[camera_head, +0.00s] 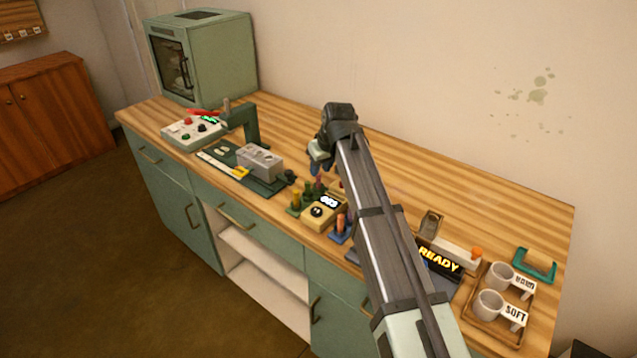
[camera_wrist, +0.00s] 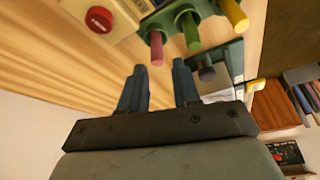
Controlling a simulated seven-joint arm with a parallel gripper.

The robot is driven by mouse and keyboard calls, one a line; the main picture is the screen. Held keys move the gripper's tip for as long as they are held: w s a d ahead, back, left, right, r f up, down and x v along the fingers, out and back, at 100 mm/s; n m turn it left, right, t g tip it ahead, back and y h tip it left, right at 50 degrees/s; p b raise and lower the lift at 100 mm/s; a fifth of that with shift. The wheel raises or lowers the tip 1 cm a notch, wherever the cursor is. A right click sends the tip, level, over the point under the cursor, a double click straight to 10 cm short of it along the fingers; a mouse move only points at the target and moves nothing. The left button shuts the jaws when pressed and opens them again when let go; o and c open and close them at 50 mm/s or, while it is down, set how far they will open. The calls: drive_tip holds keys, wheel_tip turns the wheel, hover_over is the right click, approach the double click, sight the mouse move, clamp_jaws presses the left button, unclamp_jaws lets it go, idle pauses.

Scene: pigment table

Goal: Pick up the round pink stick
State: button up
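The round pink stick (camera_wrist: 156,48) stands in a green holder (camera_wrist: 160,24) in the wrist view, with a green stick (camera_wrist: 189,31) and a yellow stick (camera_wrist: 234,14) to its right. In the head view the pink stick (camera_head: 318,186) shows small, just below my gripper (camera_head: 316,168). In the wrist view my gripper (camera_wrist: 160,70) has two blue fingers spread apart, with nothing between them. The pink stick appears just beyond the gap between the fingertips, apart from both.
A cream box with a red button (camera_wrist: 99,19) is close to the holder. The head view shows a grey block (camera_head: 260,161) on a dark mat, a READY display (camera_head: 440,260), and a tray of cups (camera_head: 487,333) at right. The table's back strip is clear.

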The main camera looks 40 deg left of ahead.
sight(319, 174)
drive_tip(key=shift+x, duration=2.7)
drive_tip(key=shift+w+d, duration=0.1)
drive_tip(key=shift+w, duration=0.05)
clamp_jaws()
